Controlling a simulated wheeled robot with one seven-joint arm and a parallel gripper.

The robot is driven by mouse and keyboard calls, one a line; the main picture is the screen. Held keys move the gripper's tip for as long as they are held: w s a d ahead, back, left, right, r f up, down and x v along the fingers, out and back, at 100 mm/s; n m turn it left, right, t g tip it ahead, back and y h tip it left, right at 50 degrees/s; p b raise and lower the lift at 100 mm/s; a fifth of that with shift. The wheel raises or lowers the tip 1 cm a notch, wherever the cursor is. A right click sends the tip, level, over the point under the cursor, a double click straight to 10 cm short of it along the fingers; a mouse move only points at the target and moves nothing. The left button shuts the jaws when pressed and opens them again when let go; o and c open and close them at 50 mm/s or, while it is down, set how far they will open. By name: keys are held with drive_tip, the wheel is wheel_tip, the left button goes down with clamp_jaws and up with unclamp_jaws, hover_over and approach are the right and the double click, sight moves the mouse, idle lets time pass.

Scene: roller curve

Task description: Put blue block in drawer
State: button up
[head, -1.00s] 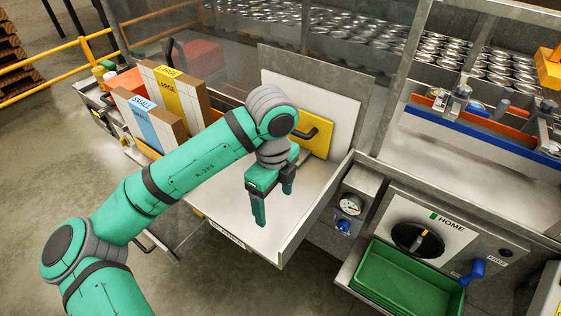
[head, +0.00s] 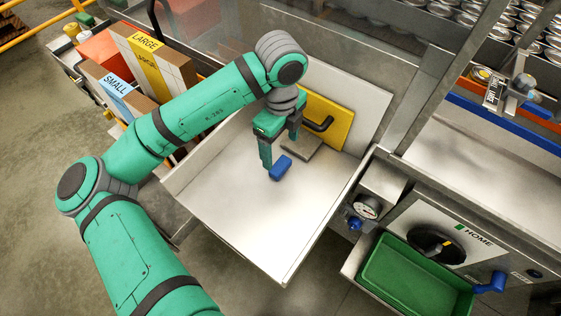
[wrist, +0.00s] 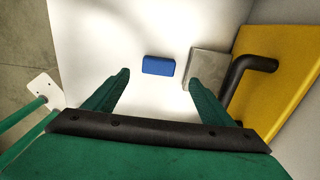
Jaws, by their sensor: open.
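A small blue block (head: 280,168) lies on the pale metal work surface (head: 245,215). My gripper (head: 280,152) is open above it, pointing down, with one finger beside the block in the head view. In the wrist view the blue block (wrist: 158,65) shows just beyond the gap between the two open fingertips (wrist: 159,79). Nothing is held. A yellow panel (head: 328,122) with a black handle (head: 319,124) stands upright at the back of the surface. I cannot tell whether it is the drawer's front; no open drawer is clearly seen.
A flat grey metal piece (head: 301,147) lies right of the block, close to my right finger in the wrist view. A raised metal edge (head: 326,222) bounds the surface on the right. A green tray (head: 417,278) is lower right. Boxes (head: 140,75) stand left.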

sight(280, 165)
drive_tip(key=shift+s+a+f, duration=0.1)
drive_tip(key=shift+s+f, duration=0.05)
drive_tip(key=shift+f, duration=3.55)
drive_tip(key=c, duration=1.3)
drive_tip(key=shift+o, duration=0.2)
drive_tip(key=shift+r, duration=0.1)
